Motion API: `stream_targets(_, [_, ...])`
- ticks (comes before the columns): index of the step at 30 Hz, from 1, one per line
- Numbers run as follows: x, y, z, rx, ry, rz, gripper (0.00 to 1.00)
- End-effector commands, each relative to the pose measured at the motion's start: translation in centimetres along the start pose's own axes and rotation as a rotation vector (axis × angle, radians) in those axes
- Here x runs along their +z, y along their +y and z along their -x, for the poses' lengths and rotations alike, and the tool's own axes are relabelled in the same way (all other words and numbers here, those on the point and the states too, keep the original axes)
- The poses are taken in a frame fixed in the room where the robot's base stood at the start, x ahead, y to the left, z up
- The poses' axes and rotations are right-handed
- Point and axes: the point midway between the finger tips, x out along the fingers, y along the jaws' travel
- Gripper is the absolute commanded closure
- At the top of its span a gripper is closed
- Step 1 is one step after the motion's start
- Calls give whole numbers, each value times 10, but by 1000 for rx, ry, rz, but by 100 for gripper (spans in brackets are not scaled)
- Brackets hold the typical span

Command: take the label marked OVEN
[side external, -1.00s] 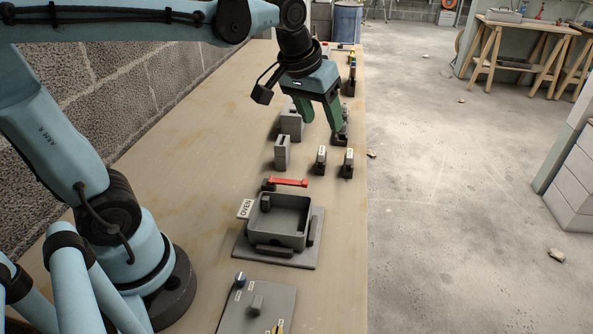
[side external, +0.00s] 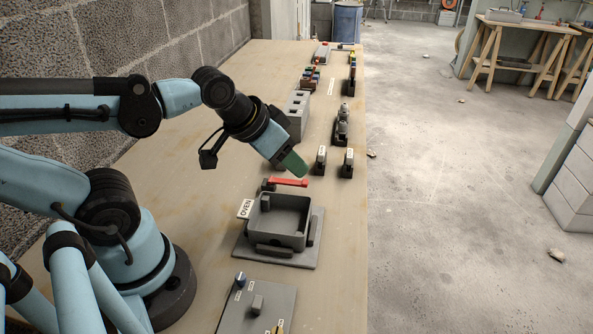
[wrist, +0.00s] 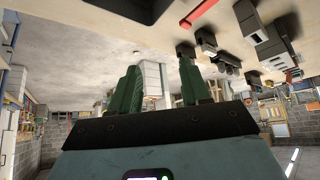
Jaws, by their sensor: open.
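The white label marked OVEN (side external: 245,208) stands tilted at the left rim of a grey open box (side external: 278,221), which sits on a grey base plate. My gripper (side external: 296,165) is above the table, up and to the right of the label, just behind the box and near the red bar (side external: 289,182). In the wrist view its two green fingers (wrist: 160,87) are apart with nothing between them. The label is not seen in the wrist view.
Two small dark labelled blocks (side external: 347,163) stand right of my gripper. A grey block with slots (side external: 297,112) stands behind it. A grey panel with knobs (side external: 256,306) lies in front of the box. The table is clear at the back left.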

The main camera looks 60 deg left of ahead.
Motion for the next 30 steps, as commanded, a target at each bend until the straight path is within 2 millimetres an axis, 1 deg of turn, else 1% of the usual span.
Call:
stream_targets(4, [-5,-1,1,-2,-10,13,53])
stream_targets(7, [-19,-3,4,-6,-37,47,53])
stream_targets(11, [-47,-7,6,-16,-98,123,53])
stream_targets(15, [-80,-13,2,-34,-173,217,53])
stream_targets(17, [-92,-16,-1,-44,-204,257,53])
stream_targets(20, [-113,-20,-8,-61,-256,323,53])
stream_targets(24, [-139,-28,-24,-89,-327,415,53])
stream_targets(30, [-168,-40,-52,-138,-427,546,53])
